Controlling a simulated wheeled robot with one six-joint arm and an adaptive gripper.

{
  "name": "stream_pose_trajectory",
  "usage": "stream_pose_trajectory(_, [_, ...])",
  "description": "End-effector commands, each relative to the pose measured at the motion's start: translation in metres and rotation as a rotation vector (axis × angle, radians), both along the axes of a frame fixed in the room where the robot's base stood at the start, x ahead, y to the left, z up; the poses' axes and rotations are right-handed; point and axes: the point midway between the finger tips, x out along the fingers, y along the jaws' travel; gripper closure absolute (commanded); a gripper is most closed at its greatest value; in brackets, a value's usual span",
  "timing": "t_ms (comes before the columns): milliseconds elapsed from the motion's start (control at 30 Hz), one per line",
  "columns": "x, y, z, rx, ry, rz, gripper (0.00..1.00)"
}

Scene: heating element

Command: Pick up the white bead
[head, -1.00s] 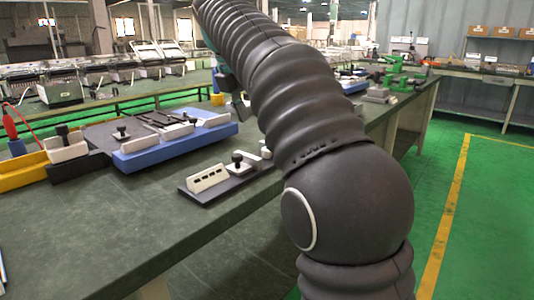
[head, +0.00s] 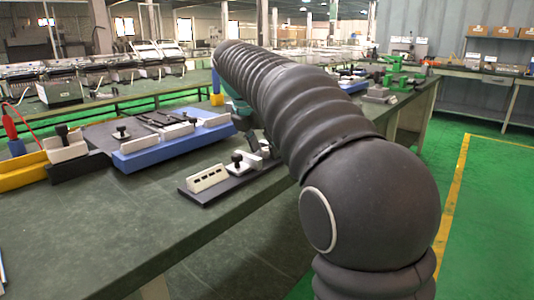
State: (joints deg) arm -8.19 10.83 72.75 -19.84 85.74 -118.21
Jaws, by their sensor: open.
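I cannot make out a white bead for certain; it may be too small to see or hidden behind my arm. A black fixture plate (head: 226,188) lies on the green-grey workbench (head: 130,230), with a white slotted block (head: 208,179) and a black knob (head: 237,158) on it. My gripper (head: 262,152) is partly seen beyond my arm, low over the far right end of this fixture. Its fingertips are small and partly hidden. It is open, and I see nothing held in it.
A blue tray (head: 150,157) with dark strips, white blocks and black knobs lies behind the fixture. A yellow tray (head: 22,178) and a black piece with a white block (head: 66,148) are to its left. Green clamps (head: 393,72) stand farther back.

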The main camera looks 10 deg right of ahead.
Motion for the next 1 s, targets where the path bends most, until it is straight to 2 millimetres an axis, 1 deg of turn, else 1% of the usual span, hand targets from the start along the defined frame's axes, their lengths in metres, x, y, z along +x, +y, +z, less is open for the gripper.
stream_pose_trajectory(100, [0.0,0.0,0.0,0.0,0.0,0.0,0.45])
stream_pose_trajectory(133, [0.0,0.0,0.0,0.0,0.0,0.0,0.48])
stream_pose_trajectory(167, [0.0,0.0,0.0,0.0,0.0,0.0,0.55])
stream_pose_trajectory(200, [0.0,0.0,0.0,0.0,0.0,0.0,0.65])
stream_pose_trajectory(267, [0.0,0.0,0.0,0.0,0.0,0.0,0.8])
stream_pose_trajectory(300, [0.0,0.0,0.0,0.0,0.0,0.0,0.9])
stream_pose_trajectory(333, [0.0,0.0,0.0,0.0,0.0,-0.001,0.94])
stream_pose_trajectory(433, [0.0,0.0,0.0,0.0,0.0,-0.001,0.94])
stream_pose_trajectory(467, [0.0,0.0,0.001,0.0,0.0,-0.001,0.97])
stream_pose_trajectory(767, [0.0,0.0,0.004,0.0,-0.002,-0.001,0.97])
stream_pose_trajectory(867, [0.0,0.0,0.01,-0.001,-0.001,-0.001,0.97])
stream_pose_trajectory(1000, [0.0,0.0,0.025,0.0,-0.003,0.0,0.97])
